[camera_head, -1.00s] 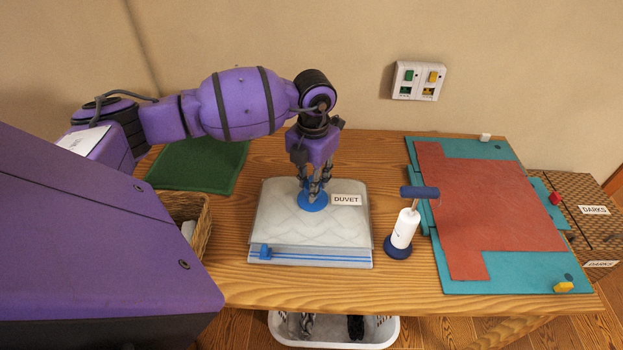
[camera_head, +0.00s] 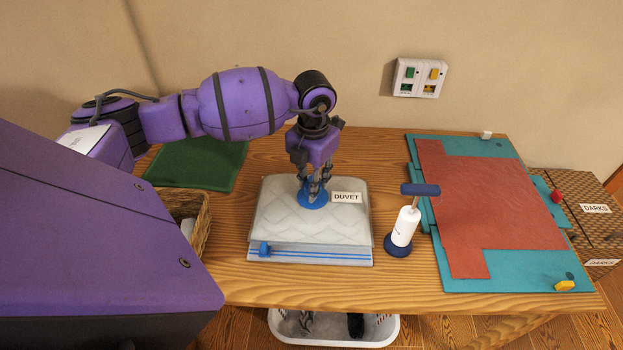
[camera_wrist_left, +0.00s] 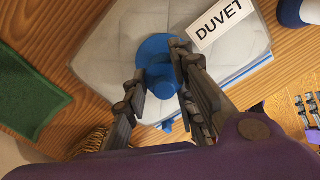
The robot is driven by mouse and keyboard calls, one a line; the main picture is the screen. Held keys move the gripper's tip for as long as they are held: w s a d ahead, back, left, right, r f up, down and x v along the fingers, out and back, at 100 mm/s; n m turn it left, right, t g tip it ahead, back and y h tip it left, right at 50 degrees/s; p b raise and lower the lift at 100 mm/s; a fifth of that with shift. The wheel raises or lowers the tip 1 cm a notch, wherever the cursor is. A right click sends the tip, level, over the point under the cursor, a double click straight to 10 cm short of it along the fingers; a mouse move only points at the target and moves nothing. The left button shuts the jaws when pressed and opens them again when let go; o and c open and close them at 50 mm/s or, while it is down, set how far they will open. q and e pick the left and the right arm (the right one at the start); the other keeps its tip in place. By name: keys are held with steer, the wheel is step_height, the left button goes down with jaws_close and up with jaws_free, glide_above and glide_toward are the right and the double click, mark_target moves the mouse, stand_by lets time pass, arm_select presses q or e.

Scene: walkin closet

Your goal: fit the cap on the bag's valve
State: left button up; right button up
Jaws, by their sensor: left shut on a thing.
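The pale quilted bag (camera_head: 277,222) lies flat on the wooden table, with a white DUVET label (camera_head: 347,197) on it. The round blue cap (camera_head: 310,203) is at the valve's place on top of the bag. My left gripper (camera_head: 314,190) points down over it, shut on the cap's raised middle. The left wrist view shows the fingers on both sides of the cap (camera_wrist_left: 157,48). The valve is hidden, so I cannot tell how the cap sits on it. My right gripper (camera_wrist_left: 306,104) seems to show, cut off, at the right edge of that view.
A white pump (camera_head: 405,227) with a dark blue handle stands right of the bag. A teal and red folding board (camera_head: 490,274) lies further right. A green mat (camera_head: 197,163) and a wicker basket (camera_head: 203,215) are on the left. A blue slider (camera_head: 264,248) sits on the bag's front strip.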

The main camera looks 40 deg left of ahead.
arm_select(q)
steer(key=shift+f, duration=0.45)
stand_by(0.4)
steer(key=shift+f, duration=0.15)
stand_by(0.4)
steer(key=o, duration=0.9)
steer(key=shift+o, duration=0.2)
step_height(320, 180, up, 12)
steer(key=shift+d, duration=0.15)
